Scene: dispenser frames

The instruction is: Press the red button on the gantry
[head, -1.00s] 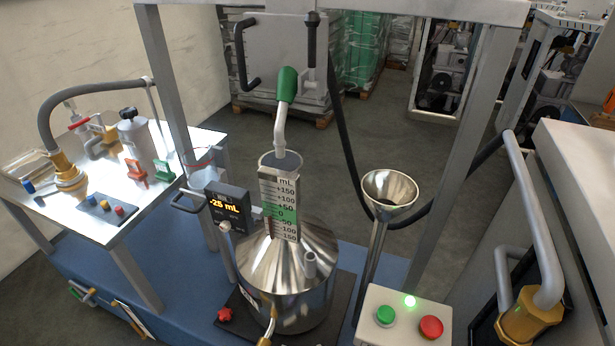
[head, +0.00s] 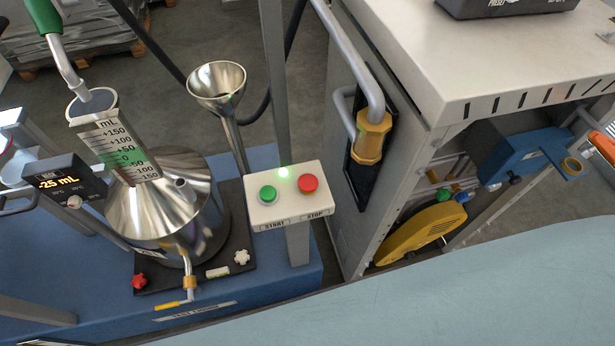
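The red button (head: 307,184) sits on the right of a white control box (head: 290,208), above a STOP label. A green button (head: 267,194) sits on its left, above a START label. The box is on a grey post (head: 298,243) of the gantry. Nothing covers the red button. Neither of my grippers shows in the head view.
A steel vessel (head: 168,215) with a mL scale (head: 122,150) stands left of the box. A display (head: 62,184) reads -25 mL. A steel funnel (head: 217,85) stands behind. A grey cabinet (head: 440,70) stands right. A pale blue surface (head: 430,290) fills the lower right.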

